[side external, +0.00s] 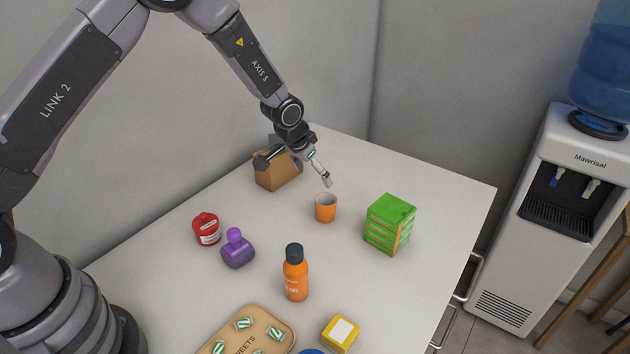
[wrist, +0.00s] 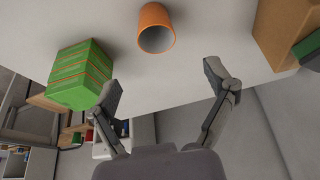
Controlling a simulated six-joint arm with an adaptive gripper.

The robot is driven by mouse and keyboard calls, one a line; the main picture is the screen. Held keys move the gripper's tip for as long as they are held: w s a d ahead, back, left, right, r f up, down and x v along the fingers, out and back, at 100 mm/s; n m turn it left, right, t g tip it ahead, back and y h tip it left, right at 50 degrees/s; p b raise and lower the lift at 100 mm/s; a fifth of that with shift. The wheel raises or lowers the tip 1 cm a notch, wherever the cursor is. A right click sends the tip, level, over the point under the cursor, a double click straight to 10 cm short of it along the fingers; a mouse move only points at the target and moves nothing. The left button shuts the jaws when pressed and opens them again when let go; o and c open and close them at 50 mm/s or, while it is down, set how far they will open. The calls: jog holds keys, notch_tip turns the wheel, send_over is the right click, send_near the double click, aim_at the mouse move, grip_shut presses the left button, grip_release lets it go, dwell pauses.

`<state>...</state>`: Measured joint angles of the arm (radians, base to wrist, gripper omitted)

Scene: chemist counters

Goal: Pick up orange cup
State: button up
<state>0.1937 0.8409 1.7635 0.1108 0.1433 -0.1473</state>
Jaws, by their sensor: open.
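The orange cup (side external: 325,209) stands upright on the white counter, empty as far as its grey inside shows. In the wrist view the orange cup (wrist: 157,29) is at the top, beyond the fingertips and roughly between their lines. My gripper (side external: 308,170) is above and behind the cup, apart from it, in the side view. In the wrist view my gripper (wrist: 161,78) has its two fingers spread wide with nothing between them.
A stack of green boxes (side external: 390,224) stands right of the cup, and a brown box (side external: 277,170) behind left. An orange bottle (side external: 295,273), purple bottle (side external: 237,249), red jar (side external: 207,229), yellow box (side external: 341,334) and sweets tray (side external: 213,335) lie nearer. Counter (side external: 350,270) around the cup is clear.

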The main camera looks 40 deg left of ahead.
aim_at(328, 207)
jog(key=x, duration=0.8)
jog(key=shift+s, duration=0.1)
jog(key=x, duration=0.5)
jog(key=shift+s+d+f, duration=0.15)
jog(key=c, duration=1)
